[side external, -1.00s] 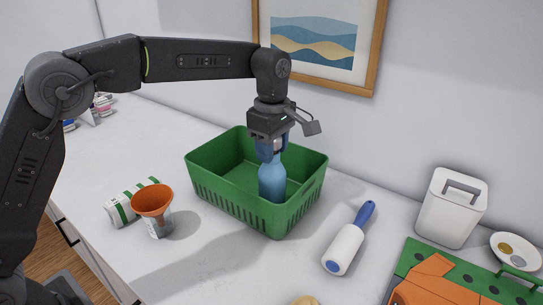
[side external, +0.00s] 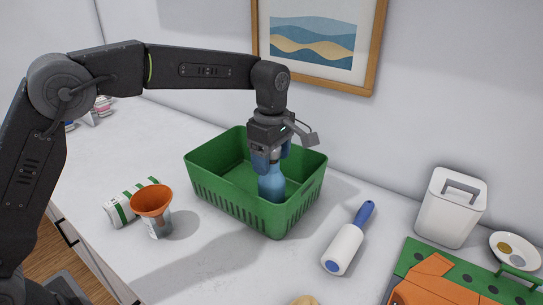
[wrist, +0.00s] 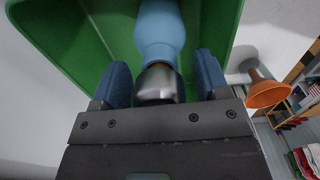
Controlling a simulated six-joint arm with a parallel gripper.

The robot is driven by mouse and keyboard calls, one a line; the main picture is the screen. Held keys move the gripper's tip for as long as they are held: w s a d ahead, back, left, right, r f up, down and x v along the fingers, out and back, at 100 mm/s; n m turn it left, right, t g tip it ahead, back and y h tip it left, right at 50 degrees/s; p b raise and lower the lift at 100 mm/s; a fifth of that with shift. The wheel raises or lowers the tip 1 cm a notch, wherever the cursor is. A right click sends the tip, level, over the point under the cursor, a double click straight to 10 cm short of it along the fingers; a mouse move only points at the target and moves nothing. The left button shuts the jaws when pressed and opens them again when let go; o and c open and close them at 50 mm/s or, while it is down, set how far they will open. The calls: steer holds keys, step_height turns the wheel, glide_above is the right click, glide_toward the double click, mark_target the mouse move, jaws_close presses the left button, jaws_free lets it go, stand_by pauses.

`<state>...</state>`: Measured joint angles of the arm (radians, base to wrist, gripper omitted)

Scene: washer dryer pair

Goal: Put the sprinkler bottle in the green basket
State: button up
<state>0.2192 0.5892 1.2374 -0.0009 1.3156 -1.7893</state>
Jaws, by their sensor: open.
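The sprinkler bottle (side external: 271,184), blue with a metallic cap, stands inside the green basket (side external: 221,203) near its front right side. The wrist view shows the bottle's blue body (wrist: 160,30) and its silver cap (wrist: 159,84) between my two blue fingers. My gripper (side external: 268,160) is over the bottle, pointing down, with its fingers at the cap's level. The fingers are open, with a gap on each side of the cap. The green basket wall (wrist: 62,38) also shows in the wrist view. The bottle's base is hidden by the basket's front wall.
A lint roller (side external: 345,246) lies to the right. A white canister (side external: 451,208) and a small dish (side external: 514,250) are farther right. The wall is close behind.

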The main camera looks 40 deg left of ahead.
step_height(320, 180, up, 12)
steer(key=shift+r, duration=0.2)
steer(key=shift+s+a+r, duration=0.2)
steer(key=shift+s, duration=0.05)
steer(key=s+a+r+m+t, duration=0.1)
steer(key=s+a+m+t, duration=0.1)
steer(key=s+a+m, duration=0.4)
steer(key=s+a+r+m+t, duration=0.1)
steer(key=s+m, duration=0.2)
steer(key=s, duration=0.5)
steer(key=s+a+f+m+t, duration=0.2)
steer(key=s+f+m, duration=0.7)
steer(key=s, duration=0.5)
steer(key=shift+s+a+f+t, duration=0.35)
steer(key=shift+a+f, duration=0.2)
steer(key=shift+a, duration=0.3)
